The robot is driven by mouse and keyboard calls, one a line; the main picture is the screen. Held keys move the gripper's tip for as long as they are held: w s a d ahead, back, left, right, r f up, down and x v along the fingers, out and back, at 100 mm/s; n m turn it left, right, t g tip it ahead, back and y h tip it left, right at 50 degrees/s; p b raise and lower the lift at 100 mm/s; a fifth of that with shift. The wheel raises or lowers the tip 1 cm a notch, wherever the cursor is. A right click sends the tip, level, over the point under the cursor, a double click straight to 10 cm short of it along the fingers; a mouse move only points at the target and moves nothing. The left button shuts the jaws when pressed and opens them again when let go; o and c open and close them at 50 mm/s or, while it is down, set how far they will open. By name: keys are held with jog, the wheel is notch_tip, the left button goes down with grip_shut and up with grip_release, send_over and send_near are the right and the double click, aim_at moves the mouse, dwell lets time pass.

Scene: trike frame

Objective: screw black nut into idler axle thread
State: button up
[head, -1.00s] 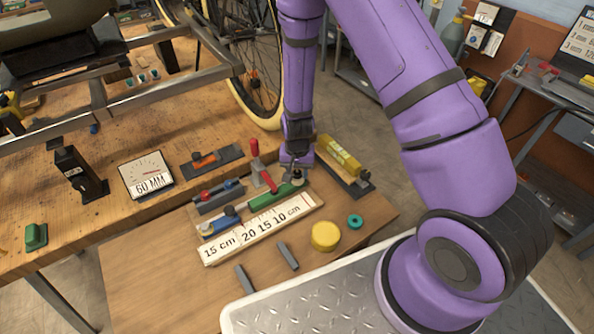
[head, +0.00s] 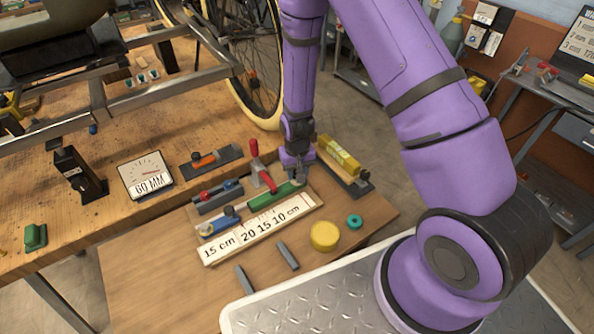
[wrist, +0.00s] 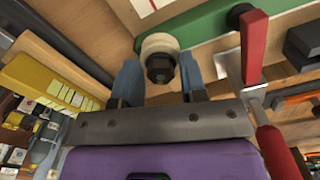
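My gripper (wrist: 159,82) is open, its two blue-grey fingers on either side of a small black nut-like piece (wrist: 160,68). A narrow gap shows between that piece and each finger. The black piece sits against a round cream-white part (wrist: 158,44) next to the green bar (wrist: 205,28). I cannot tell the nut apart from the axle end, and no thread shows. In the head view my gripper (head: 298,176) points down at the right end of the green bar (head: 272,197), and the black piece is hidden or too small to tell.
A red-handled clamp (head: 263,168) stands close left of my gripper, at the right in the wrist view (wrist: 254,50). A yellow level-like block (head: 340,155) lies to the right. A yellow disc (head: 324,236), a teal ring (head: 355,222) and a ruler board (head: 258,231) lie in front.

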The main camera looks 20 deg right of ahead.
jog(key=shift+n, duration=0.9)
jog(key=shift+n, duration=0.9)
jog(key=c, duration=0.5)
jog(key=shift+m, duration=0.9)
jog(key=shift+m, duration=0.9)
